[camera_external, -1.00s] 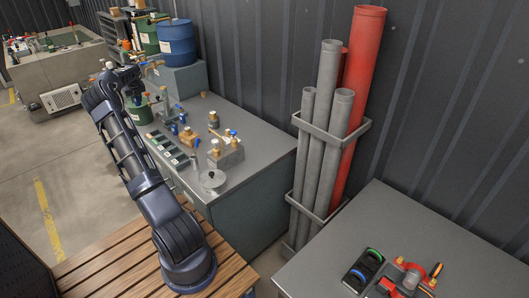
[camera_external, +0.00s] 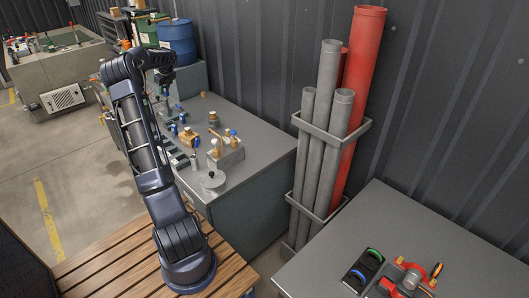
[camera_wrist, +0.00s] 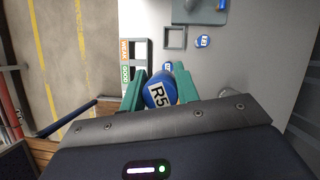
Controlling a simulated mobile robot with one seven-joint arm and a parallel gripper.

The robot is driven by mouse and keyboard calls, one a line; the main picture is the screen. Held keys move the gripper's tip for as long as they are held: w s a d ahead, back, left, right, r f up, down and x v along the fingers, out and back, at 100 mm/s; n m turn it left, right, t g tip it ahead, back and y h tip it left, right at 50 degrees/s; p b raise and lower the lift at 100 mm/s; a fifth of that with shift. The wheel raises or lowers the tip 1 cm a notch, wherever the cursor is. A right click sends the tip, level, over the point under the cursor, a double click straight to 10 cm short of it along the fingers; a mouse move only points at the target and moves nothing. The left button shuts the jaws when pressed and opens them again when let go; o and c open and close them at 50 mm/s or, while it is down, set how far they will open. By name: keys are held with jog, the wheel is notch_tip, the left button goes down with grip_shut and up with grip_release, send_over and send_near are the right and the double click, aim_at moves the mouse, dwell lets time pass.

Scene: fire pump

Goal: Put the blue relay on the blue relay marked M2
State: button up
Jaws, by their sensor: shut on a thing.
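A blue relay (camera_wrist: 160,90) with a white label reading R5 sits between the green fingers of my gripper (camera_wrist: 160,96) in the wrist view. The gripper is shut on it. Below it on the bench, part of another blue relay (camera_wrist: 167,66) shows just past its top; its label is mostly hidden. A further blue relay (camera_wrist: 203,41) stands to the right, its marking too small to read. I cannot tell which one is M2. In the external view my gripper (camera_external: 164,83) hangs above the far part of the grey bench (camera_external: 258,140).
A tray (camera_wrist: 125,60) labelled WEAK and GOOD lies left of the held relay. A square grey frame (camera_wrist: 175,37) lies beyond. The bench's right side is clear.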

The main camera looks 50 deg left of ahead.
notch_tip(320, 180, down, 19)
jog(key=shift+f, duration=0.15)
dwell(0.5)
jog(key=shift+f, duration=0.2)
jog(key=o, duration=1)
jog(key=shift+r, duration=0.1)
jog(key=v, duration=1.2)
jog(key=shift+r, duration=0.1)
